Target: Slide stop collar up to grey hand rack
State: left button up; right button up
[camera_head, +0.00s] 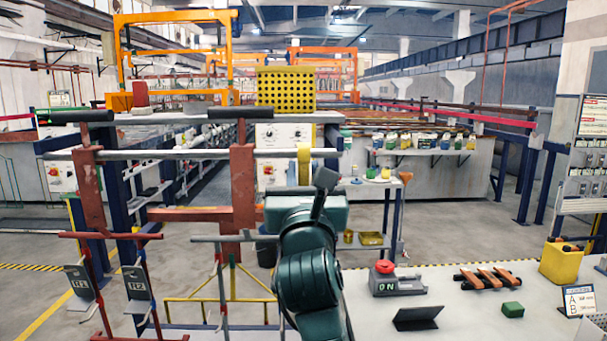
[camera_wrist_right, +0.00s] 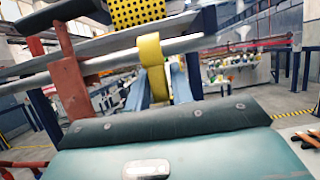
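A yellow stop collar (camera_head: 303,165) sits around the grey horizontal rail (camera_head: 175,154), right of a red hanger (camera_head: 243,185). The wrist view also shows the collar (camera_wrist_right: 154,66) on the rail. My right arm rises from the bottom centre, and my right gripper (camera_wrist_right: 158,82) is at the collar from below. Its light blue fingers stand on both sides of the collar's lower part; I cannot tell whether they press on it. A rack with a grey handle (camera_head: 235,238) hangs lower, left of my arm; whether it is the grey hand rack is unclear. My left gripper is not in view.
A second red hanger (camera_head: 90,195) and two red racks with tags stand at the left. The rail right of the collar is short.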

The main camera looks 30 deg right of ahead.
jog(key=c, duration=0.4)
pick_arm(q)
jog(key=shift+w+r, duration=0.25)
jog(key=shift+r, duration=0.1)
pick_arm(e)
grip_shut()
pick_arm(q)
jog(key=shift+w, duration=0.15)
pick_arm(e)
jog(key=shift+w+a, duration=0.45)
jog(key=shift+a, duration=0.25)
jog(key=shift+w+a, duration=0.4)
jog(key=shift+a, duration=0.25)
jog(key=o, duration=0.8)
grip_release()
jog(key=shift+c, duration=0.2)
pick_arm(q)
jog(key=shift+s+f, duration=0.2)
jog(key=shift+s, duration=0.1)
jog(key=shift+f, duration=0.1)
pick_arm(e)
jog(key=shift+f, duration=0.1)
